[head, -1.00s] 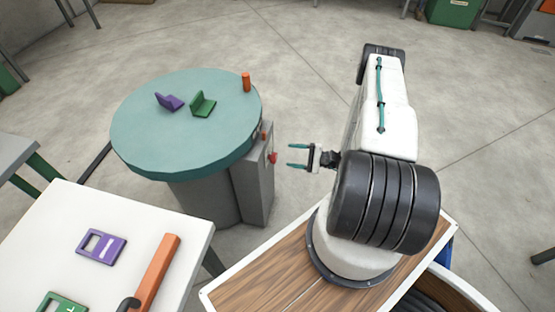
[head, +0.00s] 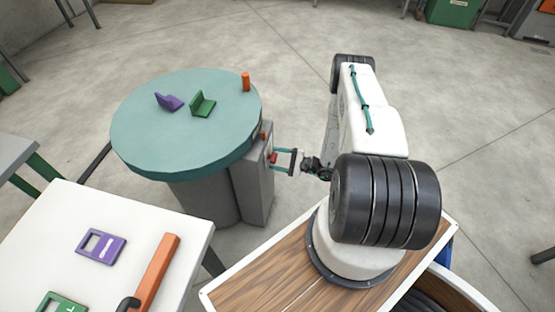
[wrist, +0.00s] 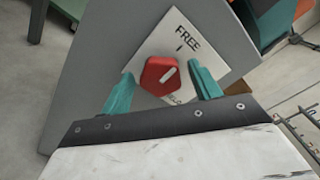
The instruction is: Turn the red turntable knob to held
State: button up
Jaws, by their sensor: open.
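The red turntable knob (wrist: 160,76) sits on a white label plate (wrist: 184,44) on the grey control box (head: 256,185) beside the round teal turntable (head: 150,135). In the wrist view the plate reads "FREE" at the top, and the knob's white mark points up and right, roughly toward that word. The lower lettering is mostly hidden by the knob and my gripper. My gripper (wrist: 162,92) is open, its two teal fingers on either side of the knob; I cannot tell whether they touch it. In the head view the red knob (head: 272,158) shows between the fingers.
A purple bracket (head: 169,102), a green bracket (head: 203,104) and an orange peg (head: 246,82) stand on the turntable. A white table (head: 60,225) at lower left holds purple and green plates and an orange bar (head: 155,272). Open floor lies behind the arm.

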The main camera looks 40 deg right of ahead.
jog(key=c, duration=1)
jog(key=shift+o, duration=0.2)
jog(key=shift+a, duration=0.15)
